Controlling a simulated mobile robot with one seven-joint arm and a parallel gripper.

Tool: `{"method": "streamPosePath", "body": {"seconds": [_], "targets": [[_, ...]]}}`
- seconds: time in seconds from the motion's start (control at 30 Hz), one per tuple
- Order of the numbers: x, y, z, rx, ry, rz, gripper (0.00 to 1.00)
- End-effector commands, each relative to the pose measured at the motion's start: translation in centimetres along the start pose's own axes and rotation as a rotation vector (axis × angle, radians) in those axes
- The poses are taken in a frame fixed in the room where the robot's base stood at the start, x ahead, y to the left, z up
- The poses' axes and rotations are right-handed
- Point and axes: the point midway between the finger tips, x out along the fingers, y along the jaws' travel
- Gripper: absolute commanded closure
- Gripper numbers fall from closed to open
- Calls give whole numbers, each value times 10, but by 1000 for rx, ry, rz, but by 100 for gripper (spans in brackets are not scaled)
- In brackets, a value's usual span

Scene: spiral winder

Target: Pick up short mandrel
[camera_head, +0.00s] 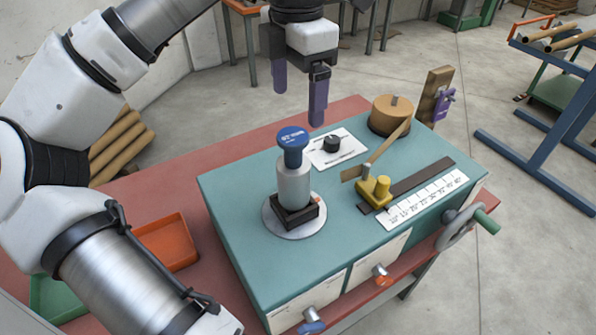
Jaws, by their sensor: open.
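A grey cylinder (294,183) with a blue lettered cap stands upright in a dark square holder (297,214) on a round metal plate. It looks like the short mandrel, though I cannot read its label clearly. My gripper (298,108) points down, with two purple fingers spread apart and nothing between them.
The teal machine top (240,187) also carries a black knob (332,143) on a white plate, a brown drum (391,116), a yellow slider (376,190) and a scale (424,199). A handwheel (462,228) is at right. An orange tray (168,243) sits at left.

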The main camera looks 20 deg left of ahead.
Motion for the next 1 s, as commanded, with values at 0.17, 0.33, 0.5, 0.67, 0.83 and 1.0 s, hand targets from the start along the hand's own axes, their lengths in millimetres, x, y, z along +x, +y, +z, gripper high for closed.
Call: {"method": "streamPosePath", "body": {"seconds": [0.17, 0.33, 0.5, 0.67, 0.83, 1.0], "targets": [[31, 0, 0, 0, 0, -1, 18], [62, 0, 0, 0, 0, 0, 18], [80, 0, 0, 0, -1, 0, 18], [87, 1, -1, 0, -1, -1, 18], [110, 4, -3, 1, -1, -2, 18], [131, 6, -3, 2, -1, 0, 18]]}}
